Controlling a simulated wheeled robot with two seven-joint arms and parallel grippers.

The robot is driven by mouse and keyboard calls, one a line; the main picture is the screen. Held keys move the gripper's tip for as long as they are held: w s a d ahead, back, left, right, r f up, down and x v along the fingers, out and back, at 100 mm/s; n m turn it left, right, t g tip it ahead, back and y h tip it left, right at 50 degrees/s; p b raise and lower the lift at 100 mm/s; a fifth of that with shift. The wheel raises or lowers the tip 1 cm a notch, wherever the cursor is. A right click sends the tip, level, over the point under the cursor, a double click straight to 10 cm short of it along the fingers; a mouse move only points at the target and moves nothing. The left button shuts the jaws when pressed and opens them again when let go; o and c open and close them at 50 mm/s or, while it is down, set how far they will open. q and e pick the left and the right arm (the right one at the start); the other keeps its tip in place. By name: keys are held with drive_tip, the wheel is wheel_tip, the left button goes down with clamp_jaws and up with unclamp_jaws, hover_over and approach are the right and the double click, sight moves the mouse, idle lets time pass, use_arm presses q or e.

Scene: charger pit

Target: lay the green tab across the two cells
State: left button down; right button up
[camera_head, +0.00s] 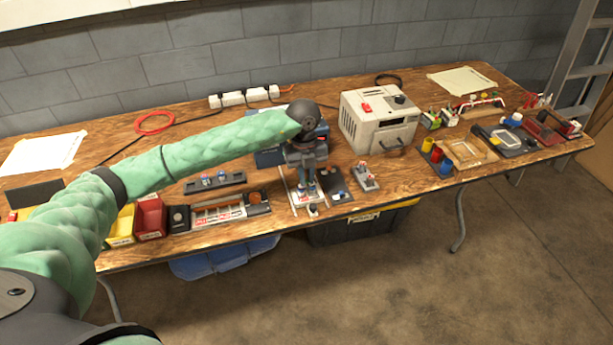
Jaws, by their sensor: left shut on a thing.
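My left gripper (308,183) points down over a pale flat holder (297,206) at the middle of the table's front. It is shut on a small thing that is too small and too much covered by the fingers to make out. Small dark and bluish shapes show around the fingertips, and I cannot tell whether they touch. I cannot clearly pick out the green tab or the two cells; the gripper hides part of the holder. My right gripper is not in view.
Right of the holder are a dark plate (334,187) and a small grey block (365,178). A long tray (228,212) and a red bin (150,217) stand to the left. A beige machine (379,121) stands behind right. Bare wood shows right of the grey block.

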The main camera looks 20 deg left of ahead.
use_arm(q)
drive_tip(key=shift+f, duration=0.1)
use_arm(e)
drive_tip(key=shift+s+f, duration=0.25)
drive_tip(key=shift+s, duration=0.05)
use_arm(q)
drive_tip(key=shift+f, duration=0.25)
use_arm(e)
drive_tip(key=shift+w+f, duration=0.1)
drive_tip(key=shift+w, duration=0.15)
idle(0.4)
use_arm(q)
drive_tip(key=c, duration=1.4)
unclamp_jaws()
drive_tip(key=shift+c, duration=0.2)
drive_tip(key=shift+o, duration=0.5)
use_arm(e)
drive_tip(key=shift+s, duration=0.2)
